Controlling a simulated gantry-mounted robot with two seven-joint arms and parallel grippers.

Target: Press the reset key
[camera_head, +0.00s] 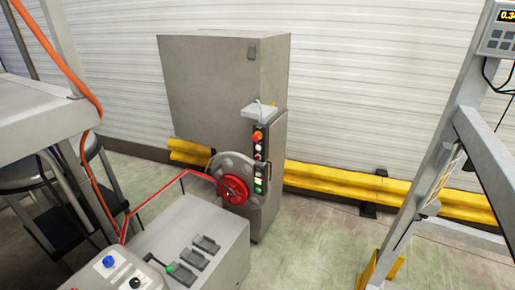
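A tall grey machine cabinet (215,85) stands at the centre. A narrow control panel (258,165) runs down its front right edge. It carries a red button on a yellow base (257,137), small light and dark buttons, a white part (258,179) and a green button (258,189). At the bottom left, a grey control box has a blue button (108,262) and a black knob (135,283). No label is legible, so I cannot tell which one is the reset key. Neither of my grippers is in view.
A red-hubbed wheel (233,189) sits low on the cabinet. A grey housing (205,235) with dark levers and a red bar frame (155,200) stand in front. A yellow guard rail (400,194) runs along the wall. A metal frame with a display (500,30) stands right. Floor between is clear.

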